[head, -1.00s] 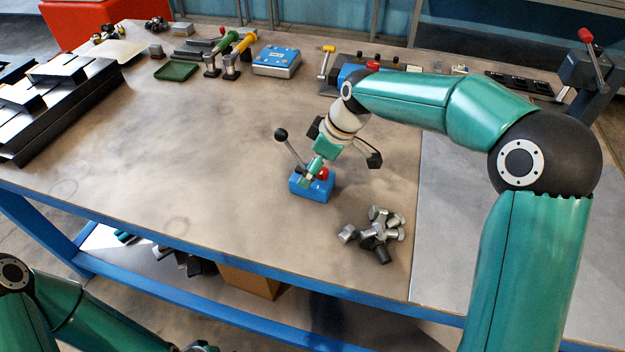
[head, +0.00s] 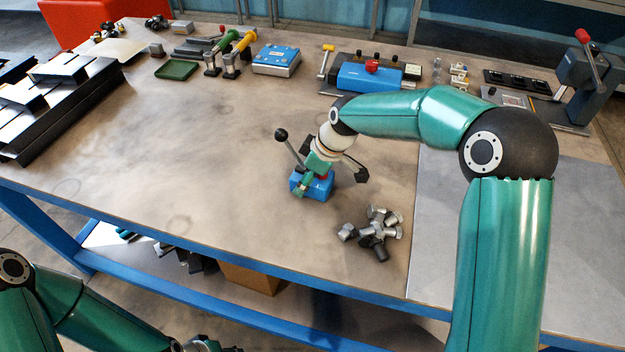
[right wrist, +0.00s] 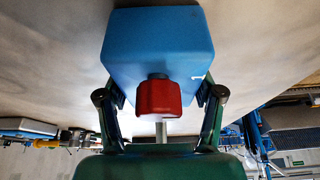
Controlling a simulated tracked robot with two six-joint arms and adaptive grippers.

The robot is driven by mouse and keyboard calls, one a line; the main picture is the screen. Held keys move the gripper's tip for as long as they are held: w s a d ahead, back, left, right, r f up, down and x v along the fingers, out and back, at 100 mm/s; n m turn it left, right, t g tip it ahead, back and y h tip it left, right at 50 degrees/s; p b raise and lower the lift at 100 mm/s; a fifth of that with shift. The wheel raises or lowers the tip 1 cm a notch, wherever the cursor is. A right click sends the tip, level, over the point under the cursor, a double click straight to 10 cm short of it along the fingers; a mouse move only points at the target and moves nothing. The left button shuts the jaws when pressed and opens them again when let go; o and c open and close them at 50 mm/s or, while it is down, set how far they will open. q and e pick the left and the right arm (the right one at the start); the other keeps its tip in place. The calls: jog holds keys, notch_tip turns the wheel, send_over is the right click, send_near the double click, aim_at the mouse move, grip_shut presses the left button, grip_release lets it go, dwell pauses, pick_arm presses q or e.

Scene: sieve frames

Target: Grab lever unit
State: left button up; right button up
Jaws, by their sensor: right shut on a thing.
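The lever unit (head: 297,184) is a small blue box with a red button and a slanted metal lever ending in a black knob (head: 281,134). It stands on the table near the middle of the head view. My right gripper (head: 316,178) reaches down onto it and is shut on its blue body. In the right wrist view the blue box (right wrist: 160,40) fills the top middle, with a finger against each side and the red button (right wrist: 158,98) between them.
A pile of metal bolts (head: 373,231) lies just right of the unit. A larger blue device (head: 370,78), a blue box (head: 276,59) and a green tray (head: 177,70) stand at the back. Black racks (head: 70,95) stand at left. The table's left middle is clear.

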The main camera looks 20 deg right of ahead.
jog(key=c, duration=0.7)
jog(key=shift+o, duration=0.2)
jog(key=shift+r, duration=0.2)
